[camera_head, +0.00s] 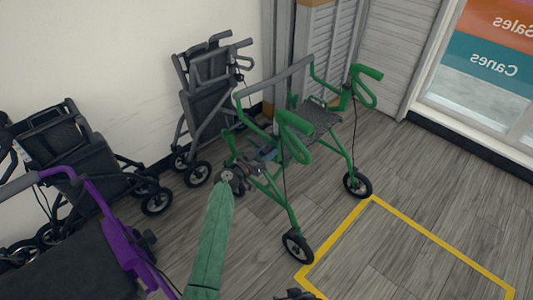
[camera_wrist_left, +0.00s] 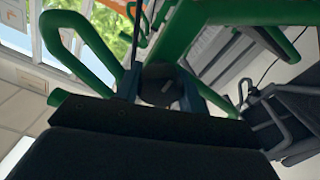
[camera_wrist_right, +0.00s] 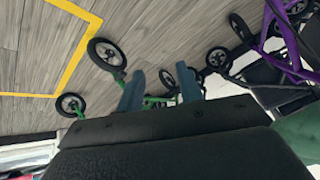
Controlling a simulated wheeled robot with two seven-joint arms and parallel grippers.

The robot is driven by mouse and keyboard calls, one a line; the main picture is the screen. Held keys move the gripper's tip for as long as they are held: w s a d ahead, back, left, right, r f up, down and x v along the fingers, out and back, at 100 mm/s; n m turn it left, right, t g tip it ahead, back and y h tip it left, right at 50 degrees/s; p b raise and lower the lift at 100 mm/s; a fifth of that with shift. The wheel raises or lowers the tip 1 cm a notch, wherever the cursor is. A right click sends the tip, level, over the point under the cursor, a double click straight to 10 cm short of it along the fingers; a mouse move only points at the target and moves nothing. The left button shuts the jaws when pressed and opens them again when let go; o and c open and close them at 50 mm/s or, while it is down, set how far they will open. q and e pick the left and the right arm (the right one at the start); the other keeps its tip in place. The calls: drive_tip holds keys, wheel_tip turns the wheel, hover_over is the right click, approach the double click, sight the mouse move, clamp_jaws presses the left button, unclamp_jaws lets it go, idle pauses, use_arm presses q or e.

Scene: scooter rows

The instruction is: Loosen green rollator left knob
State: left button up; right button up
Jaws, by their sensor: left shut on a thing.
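The green rollator (camera_head: 350,160) stands upright on the wood floor, right of the middle in the head view. My left gripper (camera_head: 264,156) is at the near left side of its frame, below a green handle (camera_head: 293,128). In the left wrist view a dark round knob (camera_wrist_left: 162,86) sits between the two blue fingers, and the left gripper (camera_wrist_left: 165,90) is shut on it. The gripper hides the knob in the head view. My right gripper (camera_wrist_right: 160,88) is open and empty in the right wrist view, its fingers apart, with the green rollator beyond it.
A folded grey rollator (camera_head: 205,100) stands by the wall, and a black one (camera_head: 75,150) at the left. A purple-framed rollator (camera_head: 95,195) is at the near left. A yellow floor line (camera_head: 340,240) bounds clear floor at the right.

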sight(263, 155)
use_arm(q)
drive_tip(key=m+b, duration=0.2)
drive_tip(key=b, duration=0.4)
drive_tip(key=shift+f+m+b, duration=0.15)
drive_tip(key=shift+m+b, duration=0.15)
drive_tip(key=shift+b, duration=0.35)
use_arm(e)
wheel_tip(263, 155, down, 21)
drive_tip(key=s+t, duration=0.1)
drive_tip(key=t, duration=0.1)
drive_tip(key=shift+s+m, duration=0.2)
drive_tip(key=shift+m, duration=0.1)
drive_tip(key=shift+r, duration=0.1)
use_arm(q)
drive_tip(key=o, duration=1)
drive_tip(key=v, duration=0.7)
drive_tip(key=shift+b, duration=0.4)
drive_tip(key=shift+s+a, duration=0.3)
drive_tip(key=shift+a, duration=0.05)
use_arm(e)
drive_tip(key=shift+d+f, duration=0.1)
drive_tip(key=shift+f, duration=0.45)
